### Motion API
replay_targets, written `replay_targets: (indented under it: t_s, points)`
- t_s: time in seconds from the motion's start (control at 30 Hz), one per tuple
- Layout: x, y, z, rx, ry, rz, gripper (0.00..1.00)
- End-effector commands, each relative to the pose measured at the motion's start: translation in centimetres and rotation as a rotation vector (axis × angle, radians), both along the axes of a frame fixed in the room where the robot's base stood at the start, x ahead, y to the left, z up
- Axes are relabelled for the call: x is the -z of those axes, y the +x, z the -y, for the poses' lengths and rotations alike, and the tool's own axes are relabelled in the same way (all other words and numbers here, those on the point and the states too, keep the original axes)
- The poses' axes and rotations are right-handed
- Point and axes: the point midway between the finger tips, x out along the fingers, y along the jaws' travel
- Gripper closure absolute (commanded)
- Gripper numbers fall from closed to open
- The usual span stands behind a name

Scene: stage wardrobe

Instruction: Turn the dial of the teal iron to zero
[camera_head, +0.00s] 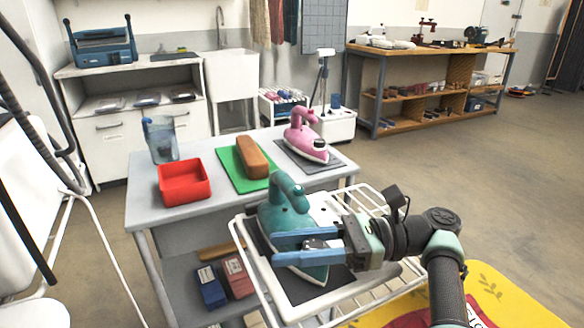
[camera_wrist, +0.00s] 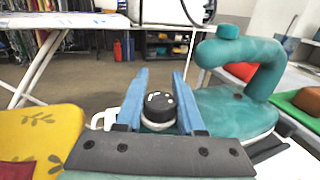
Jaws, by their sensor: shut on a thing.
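The teal iron (camera_head: 283,216) stands on a dark pad on the white rack board in the head view. In the wrist view its teal body and curved handle (camera_wrist: 262,68) are on the right. The black dial (camera_wrist: 159,106) has small white marks on its top and a pale ring at its base; its setting cannot be read. My gripper (camera_head: 276,249) reaches over the iron from the right. In the wrist view its blue fingers (camera_wrist: 160,75) stand on both sides of the dial, shut on it. In the head view the fingers partly hide the dial.
A grey cart (camera_head: 140,208) behind holds a red tray (camera_head: 184,196), a brown block (camera_head: 251,157) on a green mat, a clear jug (camera_head: 161,140) and a pink iron (camera_head: 304,138). A yellow patterned cloth (camera_head: 490,290) lies at the lower right. The floor at right is clear.

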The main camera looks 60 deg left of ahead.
Motion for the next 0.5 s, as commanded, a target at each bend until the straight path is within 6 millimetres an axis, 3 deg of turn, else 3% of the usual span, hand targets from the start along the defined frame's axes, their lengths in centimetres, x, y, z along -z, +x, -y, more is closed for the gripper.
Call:
replay_targets:
  t_s: [0.37, 0.4, 0.5]
  points:
    - [-0.06, 0.01, -0.02, -0.001, 0.0, 0.0, 1.0]
    - [-0.06, 0.01, -0.03, -0.001, 0.001, 0.0, 0.61]
    - [-0.06, 0.01, -0.03, -0.001, 0.001, 0.0, 0.43]
